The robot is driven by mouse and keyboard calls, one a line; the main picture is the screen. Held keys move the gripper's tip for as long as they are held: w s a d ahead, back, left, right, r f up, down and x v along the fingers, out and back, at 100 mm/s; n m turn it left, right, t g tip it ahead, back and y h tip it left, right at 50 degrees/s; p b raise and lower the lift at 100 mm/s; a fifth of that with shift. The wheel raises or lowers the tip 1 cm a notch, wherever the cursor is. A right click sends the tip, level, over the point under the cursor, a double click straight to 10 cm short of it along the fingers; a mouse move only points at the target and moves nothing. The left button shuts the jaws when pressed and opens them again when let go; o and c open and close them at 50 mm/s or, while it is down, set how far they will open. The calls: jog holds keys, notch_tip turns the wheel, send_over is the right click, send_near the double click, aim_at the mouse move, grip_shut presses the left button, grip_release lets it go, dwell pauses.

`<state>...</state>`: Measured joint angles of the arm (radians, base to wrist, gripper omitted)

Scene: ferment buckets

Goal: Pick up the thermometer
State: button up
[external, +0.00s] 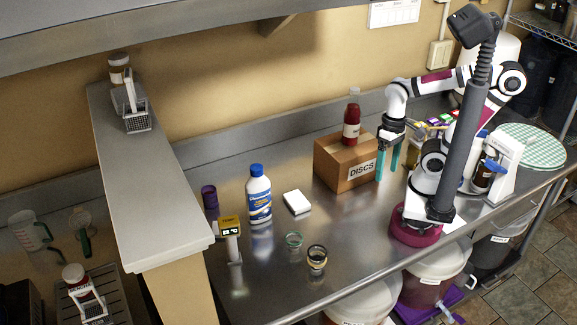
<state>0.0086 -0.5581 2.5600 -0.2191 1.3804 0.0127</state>
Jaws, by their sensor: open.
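A yellow-headed device with a small dark display, which looks like the thermometer (229,227), is at the front left of the steel counter. A pale lower part reaches down from its head; I cannot tell whether it stands or leans. My gripper (387,163) points down with its teal fingers apart and nothing visible between them. It is beside the right side of the cardboard box, well to the right of and behind the thermometer.
The cardboard box (345,162) carries a red bottle (351,120). A white-and-blue bottle (259,198), a purple cylinder (210,198), a white block (297,202), a green ring (293,240) and a small jar (317,258) are near the thermometer. A raised ledge (150,190) bounds the left.

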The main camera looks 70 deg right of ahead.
jog(key=w+f+n+t+h, duration=0.1)
jog(key=w+f+n+t, duration=0.2)
jog(key=w, duration=0.8)
jog(key=n+t+y, duration=0.6)
jog(key=n+t, duration=0.3)
send_near(238, 215)
jog(key=x, duration=1)
jog(key=shift+f, duration=0.35)
jog(key=x, duration=0.5)
jog(key=shift+a+f, duration=0.35)
jog(key=shift+a, duration=0.2)
grip_shut()
jog(key=shift+r, duration=0.1)
